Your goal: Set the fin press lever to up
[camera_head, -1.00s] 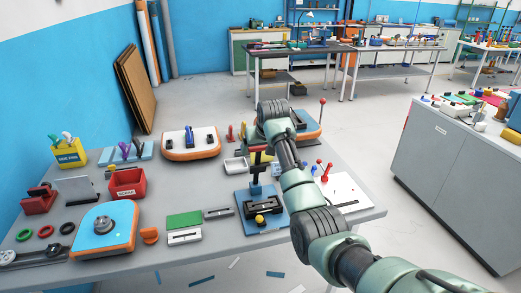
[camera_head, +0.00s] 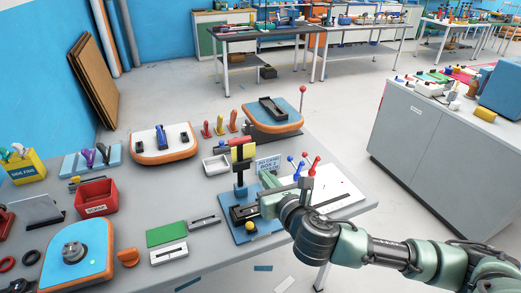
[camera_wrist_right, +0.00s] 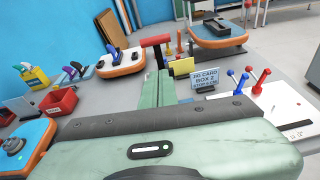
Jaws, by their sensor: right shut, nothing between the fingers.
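The fin press stands on a blue base (camera_head: 228,222) near the table's front edge. I cannot tell the lever's exact angle. My left gripper is not in view.
A small sign (camera_head: 268,164) and red and blue levers on a white sheet (camera_head: 340,189) stand right of the press. An orange-edged board (camera_head: 272,116) is behind it. A white tray (camera_head: 216,165) and a green plate (camera_head: 167,234) lie to the left.

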